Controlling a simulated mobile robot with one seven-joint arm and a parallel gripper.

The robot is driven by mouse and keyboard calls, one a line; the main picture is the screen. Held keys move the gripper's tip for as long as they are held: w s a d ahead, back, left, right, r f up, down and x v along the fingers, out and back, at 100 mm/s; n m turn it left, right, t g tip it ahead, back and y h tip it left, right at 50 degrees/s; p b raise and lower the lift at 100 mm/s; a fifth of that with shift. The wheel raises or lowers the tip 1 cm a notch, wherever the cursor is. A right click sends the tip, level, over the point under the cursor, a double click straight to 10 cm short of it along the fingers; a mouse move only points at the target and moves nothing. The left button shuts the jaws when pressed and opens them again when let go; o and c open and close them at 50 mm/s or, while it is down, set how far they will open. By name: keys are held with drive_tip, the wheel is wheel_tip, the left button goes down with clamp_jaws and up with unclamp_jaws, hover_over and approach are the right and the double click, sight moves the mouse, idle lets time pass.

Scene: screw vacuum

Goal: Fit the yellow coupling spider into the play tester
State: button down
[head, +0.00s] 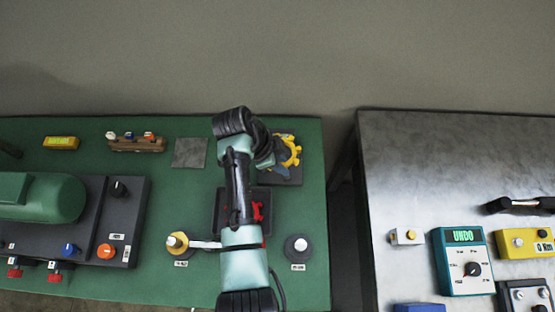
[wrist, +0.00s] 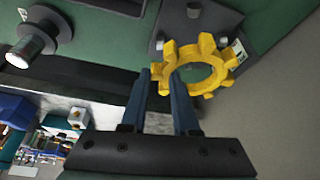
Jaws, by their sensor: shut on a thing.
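The yellow coupling spider (wrist: 214,55) is a toothed ring with an open middle. My gripper (wrist: 169,84) is shut on its rim, one blue finger on either side of the ring wall. In the head view the spider (head: 291,150) shows tilted at the end of my arm, beside my gripper (head: 277,160). Behind it is a dark grey plate (head: 290,181), apparently the play tester. I cannot tell whether the spider touches the plate.
A dark tray (head: 225,199) with a red spider (head: 257,211) lies partly under my arm. Round stands flank it at left (head: 177,253) and right (head: 298,252). A green motor unit (head: 50,198) is at left. A metal table (head: 430,160) stands across a gap at right.

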drive_tip(key=shift+w+a+m+g, duration=0.35)
drive_tip(key=shift+a+m+g, duration=0.15)
drive_tip(key=shift+m, duration=0.7)
drive_tip(key=shift+f, duration=0.1)
drive_tip(key=shift+f+b, duration=1.75)
drive_tip(key=shift+f, duration=0.1)
drive_tip(key=shift+f+b, duration=1.2)
drive_tip(key=shift+f, duration=0.2)
drive_tip(key=c, duration=0.6)
unclamp_jaws()
drive_tip(key=v, duration=1.3)
drive_tip(key=shift+b, duration=0.4)
drive_tip(key=shift+f, duration=0.1)
